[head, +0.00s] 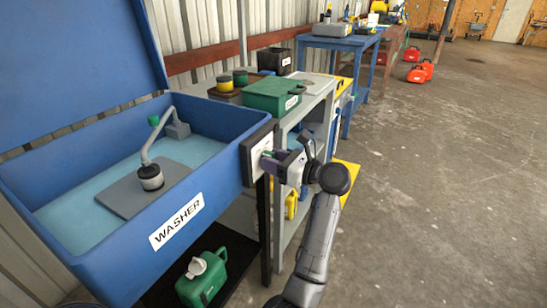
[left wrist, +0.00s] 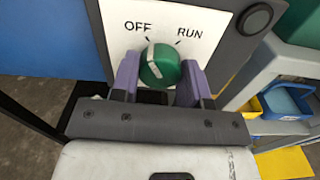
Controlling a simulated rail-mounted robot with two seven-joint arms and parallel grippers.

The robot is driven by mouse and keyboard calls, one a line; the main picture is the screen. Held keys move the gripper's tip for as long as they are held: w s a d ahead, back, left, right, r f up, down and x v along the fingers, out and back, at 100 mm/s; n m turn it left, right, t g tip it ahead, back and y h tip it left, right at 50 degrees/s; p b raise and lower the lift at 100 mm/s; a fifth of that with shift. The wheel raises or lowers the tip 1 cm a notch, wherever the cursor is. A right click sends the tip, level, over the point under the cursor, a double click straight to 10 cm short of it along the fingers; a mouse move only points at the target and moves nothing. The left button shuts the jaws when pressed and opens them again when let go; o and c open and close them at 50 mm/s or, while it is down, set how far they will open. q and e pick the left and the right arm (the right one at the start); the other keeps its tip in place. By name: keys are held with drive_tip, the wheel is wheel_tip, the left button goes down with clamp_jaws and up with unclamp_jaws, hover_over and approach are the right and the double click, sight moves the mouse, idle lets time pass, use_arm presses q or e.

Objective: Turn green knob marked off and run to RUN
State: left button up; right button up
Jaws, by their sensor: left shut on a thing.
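The green knob (left wrist: 163,66) sits on a white plate (left wrist: 205,20) marked OFF at left and RUN at right. Its white pointer line points up, close to the OFF tick and away from the RUN tick. My left gripper (head: 270,158) is at the switch box (head: 247,160) on the washer's right end. In the left wrist view its purple fingers stand on both sides of the knob and are shut on it. In the head view the fingers hide most of the knob. My right gripper is not in view.
The blue washer (head: 110,255) with raised lid fills the left. A green can (head: 203,280) stands below it. A grey bench with a green box (head: 272,96) stands just behind the switch. Concrete floor (head: 440,190) to the right is clear.

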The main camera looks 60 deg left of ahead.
use_arm(q)
drive_tip(key=m+p, duration=1.3)
drive_tip(key=p, duration=0.4)
drive_tip(key=shift+r, duration=0.1)
drive_tip(key=o, duration=0.9)
drive_tip(key=p+v, duration=0.1)
drive_tip(key=v, duration=1.3)
drive_tip(key=shift+s+p, duration=0.15)
drive_tip(key=shift+p, duration=0.25)
